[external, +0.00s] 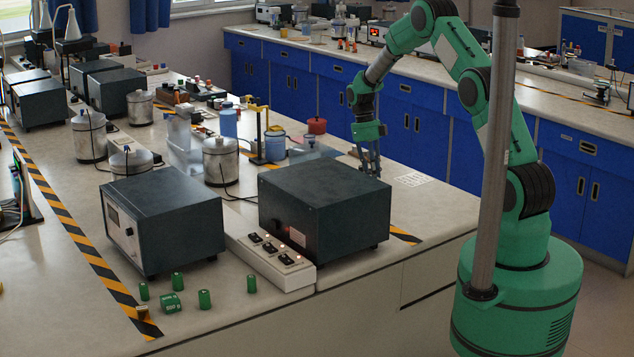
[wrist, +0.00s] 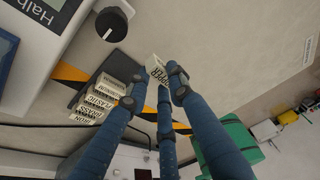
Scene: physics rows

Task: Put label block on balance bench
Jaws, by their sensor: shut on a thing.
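My gripper (wrist: 160,85) has several blue fingers closed around a small white label block (wrist: 157,68) with dark lettering, seen upside down in the wrist view. The block is held at the fingertips above the pale bench top (wrist: 220,40); its height cannot be told exactly. In the external view my gripper (external: 370,165) points down over the bench (external: 445,205), behind a dark instrument box (external: 325,210). The held block is too small or hidden there. Which part is the balance bench, I cannot tell.
A white device with a black knob (wrist: 112,24) is at upper left. A green object (wrist: 230,140) lies at right. Bare bench shows at upper right.

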